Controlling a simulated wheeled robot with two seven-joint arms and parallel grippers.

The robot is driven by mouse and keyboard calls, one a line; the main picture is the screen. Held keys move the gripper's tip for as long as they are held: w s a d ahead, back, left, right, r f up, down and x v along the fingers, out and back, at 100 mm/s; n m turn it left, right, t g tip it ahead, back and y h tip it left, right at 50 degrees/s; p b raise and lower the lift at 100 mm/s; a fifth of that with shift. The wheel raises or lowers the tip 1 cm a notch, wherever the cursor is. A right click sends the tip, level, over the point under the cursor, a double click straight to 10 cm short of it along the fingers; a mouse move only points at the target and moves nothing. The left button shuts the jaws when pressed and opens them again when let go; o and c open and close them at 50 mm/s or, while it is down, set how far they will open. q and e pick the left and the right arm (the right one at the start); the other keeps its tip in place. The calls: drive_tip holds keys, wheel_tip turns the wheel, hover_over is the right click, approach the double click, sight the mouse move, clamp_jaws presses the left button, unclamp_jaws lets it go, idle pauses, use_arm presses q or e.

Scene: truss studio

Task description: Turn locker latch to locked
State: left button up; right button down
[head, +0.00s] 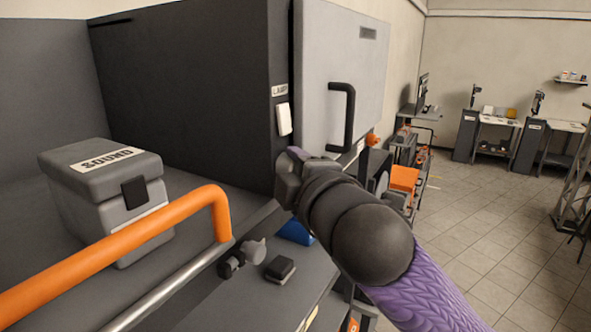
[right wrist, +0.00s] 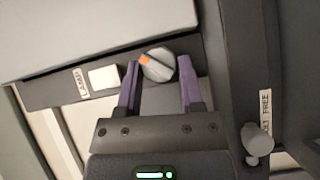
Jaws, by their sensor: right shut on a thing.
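The dark grey locker (head: 190,90) has a pale door (head: 330,50) with a black handle (head: 349,115). The latch, a round grey knob (right wrist: 160,69) with an orange mark at its upper left, shows in the right wrist view; in the head view my gripper hides it. My right gripper (head: 298,155) is at the locker's front, below the white switch. In the right wrist view, the purple fingers of this gripper (right wrist: 159,80) stand on either side of the knob, shut on it. My left gripper is out of view.
A white switch (head: 284,119) labelled LAMP sits just above my right gripper. A grey SOUND case (head: 105,190) and an orange rail (head: 130,243) are at left. A small black block (head: 280,269) lies below. The tiled floor (head: 490,235) at right is open.

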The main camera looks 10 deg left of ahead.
idle(0.5)
drive_tip(key=c, duration=0.5)
unclamp_jaws()
drive_tip(key=b+v, duration=0.3)
drive_tip(key=v, duration=0.7)
drive_tip(key=shift+b, duration=0.35)
drive_tip(key=shift+w, duration=0.1)
